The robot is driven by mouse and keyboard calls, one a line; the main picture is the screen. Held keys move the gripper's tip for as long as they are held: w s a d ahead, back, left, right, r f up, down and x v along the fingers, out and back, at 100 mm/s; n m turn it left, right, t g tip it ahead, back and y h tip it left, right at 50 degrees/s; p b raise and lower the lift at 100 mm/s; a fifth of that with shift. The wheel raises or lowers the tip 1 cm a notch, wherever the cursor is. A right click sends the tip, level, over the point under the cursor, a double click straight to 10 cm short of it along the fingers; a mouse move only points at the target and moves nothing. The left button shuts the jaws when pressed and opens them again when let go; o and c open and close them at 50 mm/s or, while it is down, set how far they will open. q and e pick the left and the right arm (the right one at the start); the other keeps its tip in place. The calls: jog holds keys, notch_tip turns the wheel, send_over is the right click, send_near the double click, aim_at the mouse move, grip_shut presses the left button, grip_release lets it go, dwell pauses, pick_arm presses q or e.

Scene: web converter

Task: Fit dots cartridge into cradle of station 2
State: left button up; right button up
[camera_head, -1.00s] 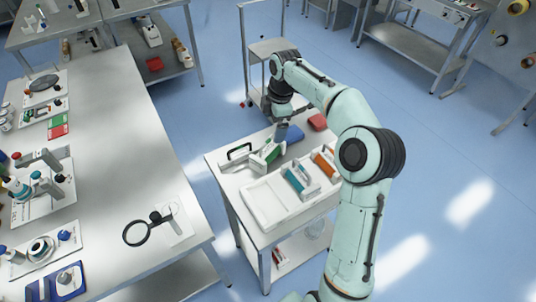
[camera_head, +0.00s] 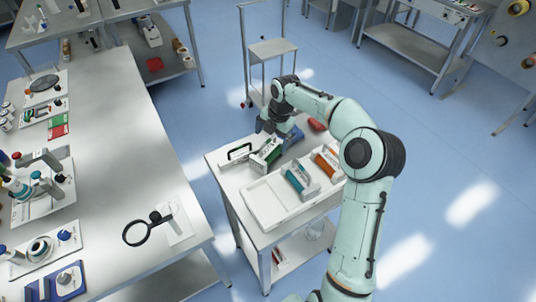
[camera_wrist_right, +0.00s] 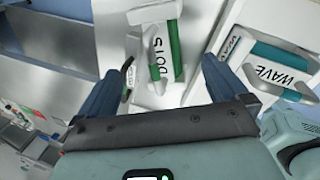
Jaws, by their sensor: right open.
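The dots cartridge (camera_head: 265,154), white with a green strip, stands on the small side table beside the white tray. In the right wrist view its label side (camera_wrist_right: 158,42) shows between and just beyond my fingers. My right gripper (camera_head: 272,138) is above and behind it in the head view; its two dark fingers (camera_wrist_right: 168,66) are open and empty. I cannot tell whether a finger touches the cartridge. My left gripper is out of view. Several fixtures stand on the big table at left; I cannot tell which is station 2, and its cradle is not identifiable.
The white tray (camera_head: 258,206) holds a teal wave cartridge (camera_wrist_right: 277,68) and an orange cartridge (camera_head: 326,160). A blue item (camera_head: 292,136) and a red item (camera_head: 317,124) lie at the side table's back. A black ring magnifier (camera_head: 137,233) stands near the big table's edge.

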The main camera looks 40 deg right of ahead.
aim_at(269, 148)
jog(key=f, duration=0.2)
jog(key=w+f, duration=0.1)
jog(key=f, duration=0.2)
jog(key=shift+a+f, duration=0.1)
jog(key=shift+s, duration=0.1)
jog(key=shift+c, duration=0.3)
jog(key=c, duration=1.5)
jog(key=shift+c, duration=0.2)
notch_tip(269, 148, up, 20)
